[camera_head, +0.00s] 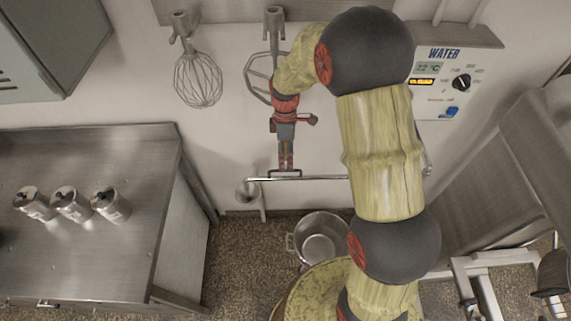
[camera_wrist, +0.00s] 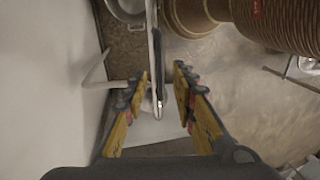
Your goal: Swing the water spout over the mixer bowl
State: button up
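The water spout (camera_head: 322,178) is a thin metal pipe running level along the wall under the water panel. My gripper (camera_head: 285,170) points down at the spout's left part. In the wrist view my gripper (camera_wrist: 162,74) is open, and the spout (camera_wrist: 155,45) passes between its two fingers with a gap showing on the right side. Contact with the left finger cannot be told. A round steel bowl (camera_head: 320,240) stands low beyond my arm. A bowl rim (camera_wrist: 125,14) shows at the wrist view's top edge. Which vessel is the mixer bowl is not certain.
A whisk (camera_head: 198,82) and a flat beater (camera_head: 257,80) hang on the wall. The water panel (camera_head: 440,85) is at the upper right. A steel counter (camera_head: 90,240) with several canisters (camera_head: 70,200) stands left. Steel machinery (camera_head: 470,185) stands right.

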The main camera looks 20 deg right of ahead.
jog(key=shift+s+a+f, duration=0.1)
jog(key=shift+s+f, duration=0.05)
jog(key=shift+f, duration=0.55)
jog(key=shift+s+f, duration=0.1)
jog(key=shift+f, duration=0.55)
jog(key=shift+c, duration=0.8)
grip_shut()
